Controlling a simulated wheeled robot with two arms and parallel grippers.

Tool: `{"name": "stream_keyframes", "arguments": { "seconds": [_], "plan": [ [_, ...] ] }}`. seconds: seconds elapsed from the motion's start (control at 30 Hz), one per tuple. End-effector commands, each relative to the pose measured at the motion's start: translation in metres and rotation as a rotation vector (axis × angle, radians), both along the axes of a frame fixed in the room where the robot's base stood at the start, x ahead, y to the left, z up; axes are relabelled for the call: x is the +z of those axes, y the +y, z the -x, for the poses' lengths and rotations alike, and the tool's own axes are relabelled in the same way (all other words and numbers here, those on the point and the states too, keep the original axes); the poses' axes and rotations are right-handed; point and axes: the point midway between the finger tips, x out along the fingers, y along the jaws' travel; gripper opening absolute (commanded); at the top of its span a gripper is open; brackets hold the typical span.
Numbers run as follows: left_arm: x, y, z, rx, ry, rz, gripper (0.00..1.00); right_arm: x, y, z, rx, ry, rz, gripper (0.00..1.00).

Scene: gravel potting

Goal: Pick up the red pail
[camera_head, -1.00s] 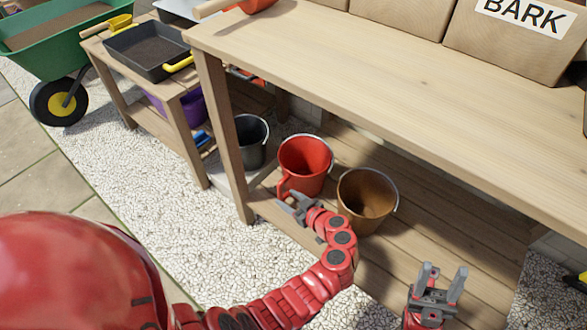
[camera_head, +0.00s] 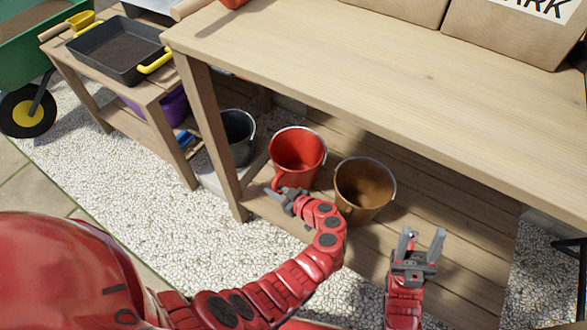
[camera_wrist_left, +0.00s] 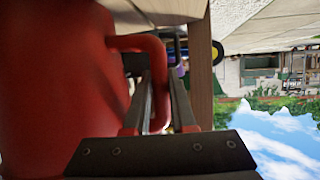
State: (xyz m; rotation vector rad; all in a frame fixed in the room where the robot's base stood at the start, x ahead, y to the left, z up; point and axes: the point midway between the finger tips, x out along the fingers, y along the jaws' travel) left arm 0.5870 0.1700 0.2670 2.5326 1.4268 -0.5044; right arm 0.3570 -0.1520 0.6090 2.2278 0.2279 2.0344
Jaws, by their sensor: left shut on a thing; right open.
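The red pail (camera_head: 298,150) stands upright on the low wooden shelf under the long bench in the head view. Its red side handle (camera_head: 278,176) faces the near left. My left gripper (camera_head: 279,194) is shut on this handle. In the left wrist view the pail (camera_wrist_left: 55,80) fills the left side, and its handle (camera_wrist_left: 152,45) passes between the two fingers of my left gripper (camera_wrist_left: 165,95). My right gripper (camera_head: 422,240) is open and empty, in front of the shelf to the right of the brown bucket.
A brown bucket (camera_head: 362,190) stands close to the pail's right. A dark grey bucket (camera_head: 237,138) stands to its left, beyond a bench leg (camera_head: 212,135). The bench top (camera_head: 390,85) overhangs the shelf. Shelf boards to the right (camera_head: 460,215) are clear.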

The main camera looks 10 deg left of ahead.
Motion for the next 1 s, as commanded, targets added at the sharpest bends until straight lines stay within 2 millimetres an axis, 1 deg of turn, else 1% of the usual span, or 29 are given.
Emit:
{"name": "stream_keyframes", "arguments": {
  "seconds": [0.03, 0.07, 0.1, 1.0],
  "plan": [
    [0.0001, 0.0000, -0.0001, 0.000, 0.000, 0.000, 0.08, 0.0000, 0.0000, 0.0000, 0.000, 0.000, 0.000, 0.50],
    [0.0001, 0.0000, -0.0001, 0.000, 0.000, 0.000, 0.02, 0.0000, 0.0000, 0.0000, 0.000, 0.000, 0.000, 0.50],
    [0.0001, 0.0000, -0.0001, 0.000, 0.000, 0.000, 0.00, 0.0000, 0.0000, 0.0000, 0.000, 0.000, 0.000, 0.50],
    [0.0002, 0.0001, -0.0002, 0.000, 0.000, 0.000, 0.00, 0.0000, 0.0001, 0.0000, 0.000, 0.000, 0.000, 0.50]
  ]
}}
